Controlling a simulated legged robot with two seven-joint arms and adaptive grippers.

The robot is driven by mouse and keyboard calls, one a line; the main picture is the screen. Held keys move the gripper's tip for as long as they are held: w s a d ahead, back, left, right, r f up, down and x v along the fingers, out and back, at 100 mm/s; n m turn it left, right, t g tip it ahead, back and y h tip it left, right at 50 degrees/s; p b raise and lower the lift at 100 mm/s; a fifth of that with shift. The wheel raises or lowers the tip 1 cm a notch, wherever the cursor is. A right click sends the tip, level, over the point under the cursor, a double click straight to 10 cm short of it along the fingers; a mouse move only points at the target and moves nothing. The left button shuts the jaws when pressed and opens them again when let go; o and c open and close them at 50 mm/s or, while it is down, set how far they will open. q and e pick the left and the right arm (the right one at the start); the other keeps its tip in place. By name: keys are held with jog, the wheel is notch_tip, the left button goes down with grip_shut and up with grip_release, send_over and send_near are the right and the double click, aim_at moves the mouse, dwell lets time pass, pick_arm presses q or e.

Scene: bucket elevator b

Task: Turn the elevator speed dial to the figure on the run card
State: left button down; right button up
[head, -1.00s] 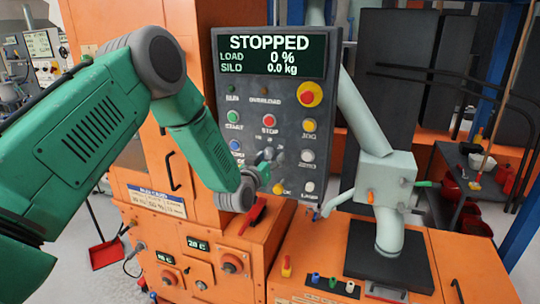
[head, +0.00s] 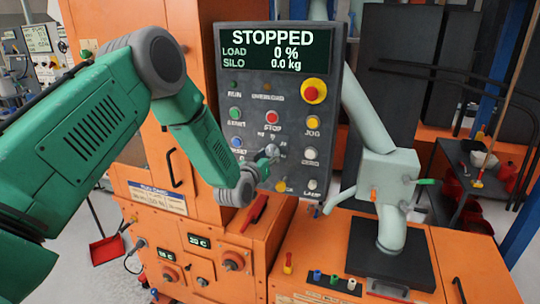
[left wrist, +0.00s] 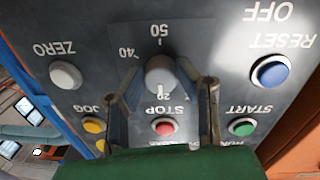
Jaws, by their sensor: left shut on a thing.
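The grey speed dial (left wrist: 160,76) sits on the dark control panel and shows upside down in the left wrist view. In the head view my left gripper (head: 266,163) covers much of the dial. The display (head: 276,50) reads STOPPED, load 0 %, silo 0.0 kg. A blue-headed card (head: 157,197) is on the orange cabinet; its figures are too small to read. My right gripper is not in view.
Close around the dial are the red stop button (left wrist: 165,127), green start button (left wrist: 242,126), blue reset button (left wrist: 271,72) and white zero button (left wrist: 65,75). A red-and-yellow emergency button (head: 314,91) stands higher on the panel. A pale pipe (head: 370,120) runs to the right.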

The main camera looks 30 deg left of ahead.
pick_arm(q)
jog(key=shift+a, duration=0.3)
jog(key=shift+d+r+m+b, duration=0.1)
jog(key=shift+d+m+b, duration=0.25)
jog(key=shift+m, duration=1.15)
jog(key=m+b, duration=0.1)
jog(key=m, duration=0.1)
jog(key=shift+a+m, duration=0.15)
jog(key=shift+m, duration=0.15)
jog(key=m+b, duration=0.1)
jog(key=m, duration=0.1)
jog(key=shift+m+g, duration=0.3)
jog(key=shift+m+b, duration=0.8)
jog(key=shift+m, duration=0.7)
